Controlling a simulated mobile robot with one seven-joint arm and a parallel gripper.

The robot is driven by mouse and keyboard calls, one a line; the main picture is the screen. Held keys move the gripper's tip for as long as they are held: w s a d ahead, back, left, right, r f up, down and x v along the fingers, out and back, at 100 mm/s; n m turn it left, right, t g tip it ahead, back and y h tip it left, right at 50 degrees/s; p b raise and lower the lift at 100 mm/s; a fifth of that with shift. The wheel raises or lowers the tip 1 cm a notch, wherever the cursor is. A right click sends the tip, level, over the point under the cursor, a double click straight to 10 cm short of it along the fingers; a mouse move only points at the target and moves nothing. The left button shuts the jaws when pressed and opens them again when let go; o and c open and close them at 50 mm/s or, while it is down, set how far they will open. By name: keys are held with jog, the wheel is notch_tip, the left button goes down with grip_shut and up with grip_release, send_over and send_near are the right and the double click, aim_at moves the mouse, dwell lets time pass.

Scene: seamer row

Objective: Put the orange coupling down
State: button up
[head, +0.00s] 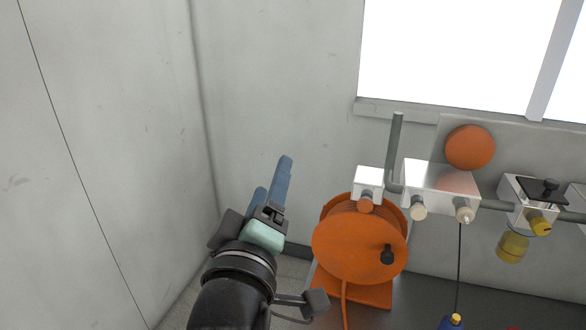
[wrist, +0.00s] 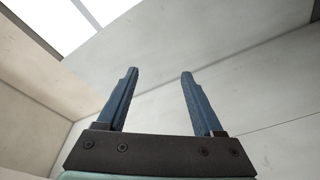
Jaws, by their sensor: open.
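My gripper (head: 271,178) is raised in front of the pale wall in the head view, left of the orange reel. The wrist view shows its two blue fingers (wrist: 159,73) spread apart with nothing between them. I cannot make out a loose orange coupling for sure in either view.
An orange hose reel (head: 345,250) stands on a dark surface (head: 500,311). A blue bottle (head: 452,322) is at the bottom edge. Bare walls are left.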

jog(key=s+d+r+m+t+y, duration=0.1)
jog(key=s+r+m+t, duration=0.3)
jog(key=s+r, duration=0.3)
jog(key=s+d+r+m+t+y, duration=0.1)
jog(key=s+r+m+t, duration=0.3)
jog(key=r, duration=1.4)
jog(key=s+d+m, duration=0.1)
jog(key=s, duration=0.2)
jog(key=shift+r+m+t, duration=0.25)
jog(key=shift+m+t, duration=0.15)
